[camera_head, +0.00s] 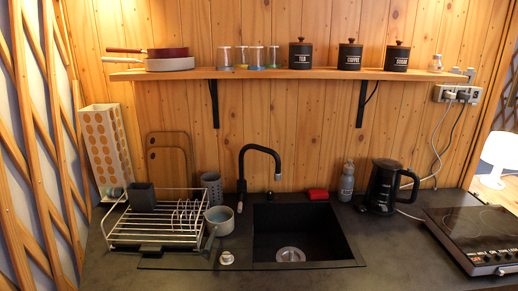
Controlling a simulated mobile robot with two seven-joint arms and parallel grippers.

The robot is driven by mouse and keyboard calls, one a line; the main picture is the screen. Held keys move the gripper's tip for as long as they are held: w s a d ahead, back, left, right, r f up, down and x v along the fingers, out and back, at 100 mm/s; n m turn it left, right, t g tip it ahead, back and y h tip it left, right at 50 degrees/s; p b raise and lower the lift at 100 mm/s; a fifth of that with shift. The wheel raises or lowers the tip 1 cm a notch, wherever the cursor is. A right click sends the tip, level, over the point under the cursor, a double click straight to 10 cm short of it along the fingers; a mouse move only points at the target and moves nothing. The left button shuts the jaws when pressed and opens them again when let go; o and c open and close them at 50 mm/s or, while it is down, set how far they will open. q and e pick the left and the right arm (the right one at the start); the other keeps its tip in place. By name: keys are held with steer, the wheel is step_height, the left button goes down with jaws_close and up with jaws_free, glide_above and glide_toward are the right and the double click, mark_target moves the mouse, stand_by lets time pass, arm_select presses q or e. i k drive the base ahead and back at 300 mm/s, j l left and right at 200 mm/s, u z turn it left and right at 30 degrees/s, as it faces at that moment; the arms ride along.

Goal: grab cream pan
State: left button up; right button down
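The cream pan (170,65) sits at the left end of the wooden wall shelf. Its handle points left. A dark red pan (168,52) is stacked on top of it and hides its inside; the red handle also points left, just above the cream one. Neither of my grippers is in view.
The shelf (270,74) also holds several glasses (241,57) and black canisters (300,55). Below are a dish rack (157,232), a small pale pot (219,221), a black tap (243,175) and a sink (300,230). A kettle (385,188) and hob (480,235) stand right.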

mark_target(219, 221)
steer(key=i+l, duration=0.1)
steer(key=i+l+u, duration=0.15)
steer(key=u, duration=0.25)
steer(key=i+l+u, duration=0.25)
steer(key=u, duration=0.15)
steer(key=i, duration=0.1)
